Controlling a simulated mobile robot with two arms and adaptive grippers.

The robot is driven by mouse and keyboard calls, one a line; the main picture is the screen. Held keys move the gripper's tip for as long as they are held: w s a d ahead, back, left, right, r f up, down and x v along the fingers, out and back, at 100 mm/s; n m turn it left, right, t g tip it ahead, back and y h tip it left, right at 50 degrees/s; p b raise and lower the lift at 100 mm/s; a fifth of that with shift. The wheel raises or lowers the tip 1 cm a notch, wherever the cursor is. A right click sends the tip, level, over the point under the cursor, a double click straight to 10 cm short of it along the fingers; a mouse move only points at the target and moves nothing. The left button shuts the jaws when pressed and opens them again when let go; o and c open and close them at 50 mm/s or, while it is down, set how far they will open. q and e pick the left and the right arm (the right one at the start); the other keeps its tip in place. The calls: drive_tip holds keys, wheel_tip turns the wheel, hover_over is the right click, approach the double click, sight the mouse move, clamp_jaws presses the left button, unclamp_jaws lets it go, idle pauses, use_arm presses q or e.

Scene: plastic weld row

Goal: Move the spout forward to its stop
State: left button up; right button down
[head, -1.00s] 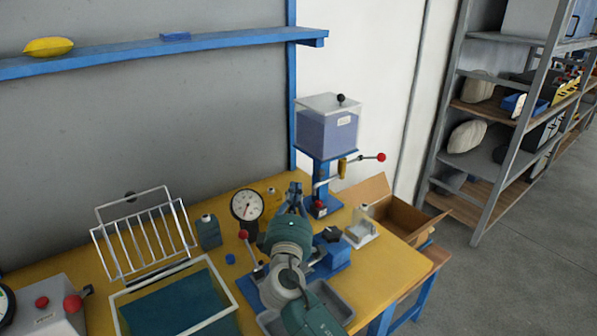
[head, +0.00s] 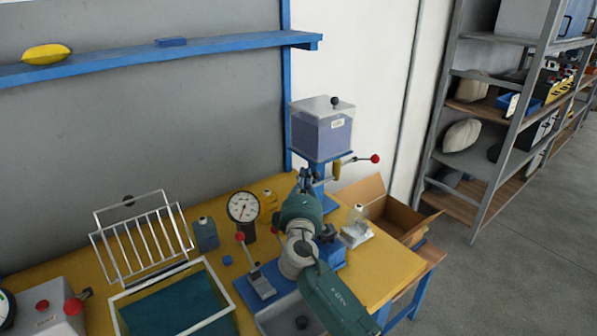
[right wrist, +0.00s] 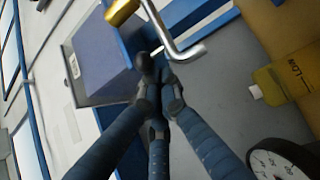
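The dispenser (head: 321,136) with a clear-lidded blue-grey hopper stands on a blue post at the table's back right. A brass piece (head: 337,171) and a thin silver rod with a red ball (head: 375,158) are below it. In the right wrist view a bent silver tube (right wrist: 170,42), apparently the spout, runs from a brass cylinder (right wrist: 123,11). My right gripper (head: 306,178) is beside the post, just under the hopper. In the right wrist view its fingertips (right wrist: 158,88) are drawn together, close to the tube; no held object shows. Contact cannot be told. My left gripper is out of view.
A round gauge (head: 243,207) and a grey-blue bottle (head: 205,234) stand left of my right gripper. A lever press (head: 262,284) is in front. A clear bottle on a small stand (head: 356,228) and a cardboard box (head: 396,217) are to the right.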

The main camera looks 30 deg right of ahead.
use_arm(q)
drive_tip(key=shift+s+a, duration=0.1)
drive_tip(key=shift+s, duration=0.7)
use_arm(e)
drive_tip(key=shift+s, duration=0.1)
